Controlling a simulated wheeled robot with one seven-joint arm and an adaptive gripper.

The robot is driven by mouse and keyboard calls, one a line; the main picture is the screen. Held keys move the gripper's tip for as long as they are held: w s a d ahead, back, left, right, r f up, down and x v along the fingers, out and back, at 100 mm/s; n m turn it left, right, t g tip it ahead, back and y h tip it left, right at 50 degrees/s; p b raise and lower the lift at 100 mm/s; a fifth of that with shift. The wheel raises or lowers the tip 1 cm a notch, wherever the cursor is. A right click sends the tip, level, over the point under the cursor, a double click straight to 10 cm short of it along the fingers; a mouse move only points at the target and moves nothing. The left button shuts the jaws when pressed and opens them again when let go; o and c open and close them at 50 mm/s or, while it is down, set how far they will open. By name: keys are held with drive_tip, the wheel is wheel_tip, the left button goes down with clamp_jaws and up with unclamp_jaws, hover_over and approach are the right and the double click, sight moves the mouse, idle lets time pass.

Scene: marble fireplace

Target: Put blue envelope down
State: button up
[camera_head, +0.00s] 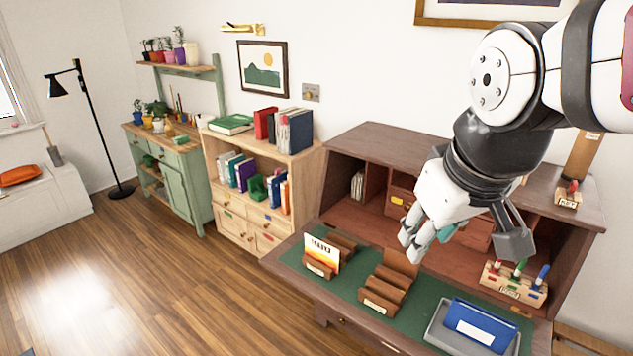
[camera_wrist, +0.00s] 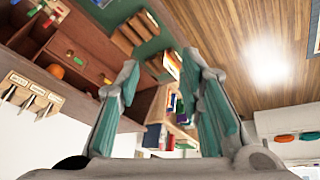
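The blue envelope (camera_head: 484,322), with a white label on its face, lies in a grey tray (camera_head: 437,333) at the front right of the desk's green writing surface. My gripper (camera_head: 462,243) is above the desk, up and behind the envelope in the head view and apart from it. In the wrist view my gripper (camera_wrist: 163,66) has its two teal-padded fingers spread, with nothing held between them. A small blue patch shows at the top edge of the wrist view; I cannot tell whether it is the envelope.
On the desk (camera_head: 345,292) stand a wooden letter rack (camera_head: 385,290), a smaller rack with cards (camera_head: 322,258) and a block with coloured-handled tools (camera_head: 514,284). The desk's cubby hutch (camera_head: 400,147) rises behind. A bookshelf (camera_head: 262,160) stands left; the wooden floor (camera_head: 150,270) is clear.

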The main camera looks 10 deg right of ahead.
drive_tip(key=s+a+m+t+y, duration=0.1)
drive_tip(key=s+a, duration=0.2)
drive_tip(key=s, duration=0.1)
drive_tip(key=shift+s+a+r, duration=0.35)
drive_tip(key=shift+s, duration=0.05)
idle(0.9)
